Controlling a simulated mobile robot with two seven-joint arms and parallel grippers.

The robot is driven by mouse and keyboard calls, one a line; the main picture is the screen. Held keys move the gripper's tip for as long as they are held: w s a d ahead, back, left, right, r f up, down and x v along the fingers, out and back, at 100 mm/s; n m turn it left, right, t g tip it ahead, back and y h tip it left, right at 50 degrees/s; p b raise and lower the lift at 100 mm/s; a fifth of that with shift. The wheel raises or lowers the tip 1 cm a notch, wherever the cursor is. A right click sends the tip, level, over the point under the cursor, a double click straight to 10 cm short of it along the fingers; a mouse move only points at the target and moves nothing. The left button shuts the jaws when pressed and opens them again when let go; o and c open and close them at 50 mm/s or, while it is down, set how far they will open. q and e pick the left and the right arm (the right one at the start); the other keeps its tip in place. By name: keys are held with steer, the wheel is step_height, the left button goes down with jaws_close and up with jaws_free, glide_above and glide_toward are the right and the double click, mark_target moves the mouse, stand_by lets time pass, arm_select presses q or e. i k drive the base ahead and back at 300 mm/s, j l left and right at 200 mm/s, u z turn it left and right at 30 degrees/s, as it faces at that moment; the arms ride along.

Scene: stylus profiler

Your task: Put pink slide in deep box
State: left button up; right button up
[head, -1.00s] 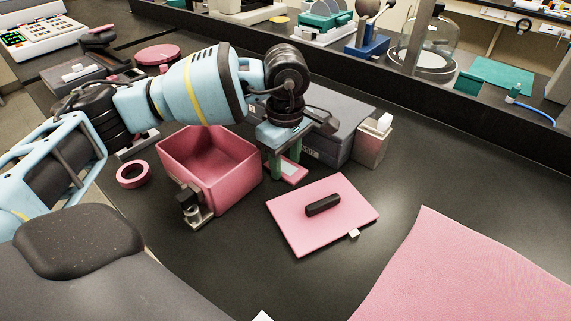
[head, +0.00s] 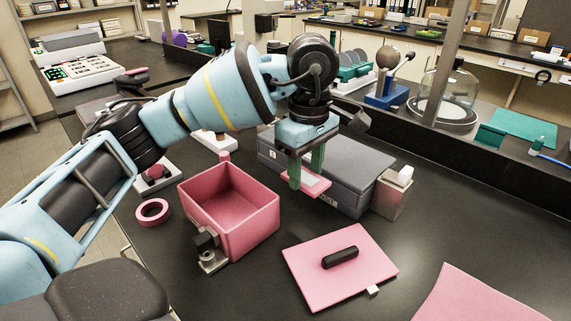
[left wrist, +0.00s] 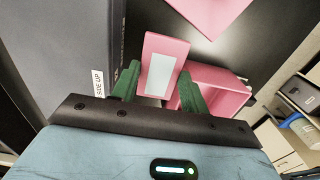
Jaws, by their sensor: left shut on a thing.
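The pink slide (head: 314,184), a flat pink plate with a pale rectangle, is held by my left gripper (head: 307,176). In the left wrist view the pink slide (left wrist: 158,65) sits between the green fingers of the left gripper (left wrist: 156,88). The slide is above the table, in front of the grey case and to the right of the deep box. The deep pink box (head: 253,226) is open at the top and looks empty. It also shows in the left wrist view (left wrist: 224,87), behind the right finger. My right gripper is not in view.
A pink lid (head: 310,275) with a black handle lies on the table in front of the box. A pink ring (head: 153,211) lies left of it. A grey case (head: 345,185) stands behind the slide, with a small metal block (head: 393,194) at its right. A pink sheet (head: 480,300) lies front right.

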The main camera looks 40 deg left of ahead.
mark_target(227, 215)
steer(key=k+j+z, duration=0.25)
steer(key=j, duration=0.2)
steer(key=k+j+z, duration=0.25)
steer(key=j, duration=0.2)
steer(key=k+j+z, duration=0.2)
steer(key=j, duration=0.2)
steer(key=i, duration=0.05)
